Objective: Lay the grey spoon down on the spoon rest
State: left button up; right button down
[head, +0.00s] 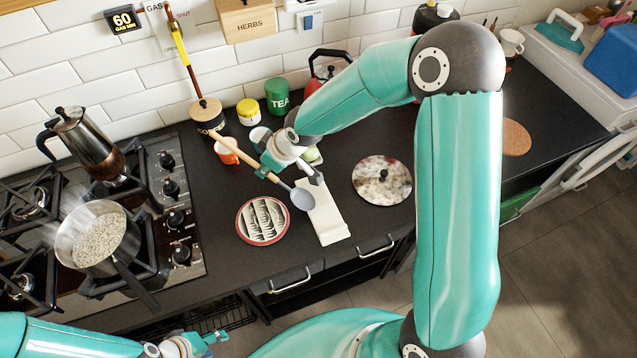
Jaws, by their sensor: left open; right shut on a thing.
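The grey spoon has a pale wooden handle and a grey bowl (302,199). My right gripper (264,171) is shut on its handle, and the bowl points down to the right. The long white slab on the counter looks like the spoon rest (327,222). The bowl overlaps the slab's left edge in the head view; I cannot tell whether they touch. My gripper is to the upper left of the slab. My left gripper (218,340) is open and empty at the bottom, in front of the counter.
A round red-rimmed patterned dish (263,241) lies left of the slab, and a speckled round board (382,181) lies right. An orange cup (226,151) and canisters (277,97) stand behind. A pot (98,238) and a moka pot (88,143) are on the hob.

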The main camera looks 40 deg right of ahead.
jog(key=s+d+g+h, duration=0.1)
jog(key=s+d, duration=0.2)
jog(key=s+d+f+g+b, duration=0.1)
jog(key=s+d+g, duration=0.1)
jog(key=s, duration=0.1)
jog(key=s+d+g+h+b, duration=0.1)
jog(key=s+d, duration=0.2)
jog(key=shift+s+d+f+m+h, duration=0.25)
jog(key=shift+d+m+h, duration=0.05)
jog(key=b, duration=0.3)
send_over(319, 201)
jog(key=shift+s+f, duration=0.2)
jog(key=shift+f, duration=1.95)
jog(key=shift+f+b, duration=1.05)
jog(key=c, duration=1.1)
grip_release()
jog(key=shift+r, duration=0.1)
jog(key=r, duration=1.1)
jog(key=shift+s+r, duration=0.35)
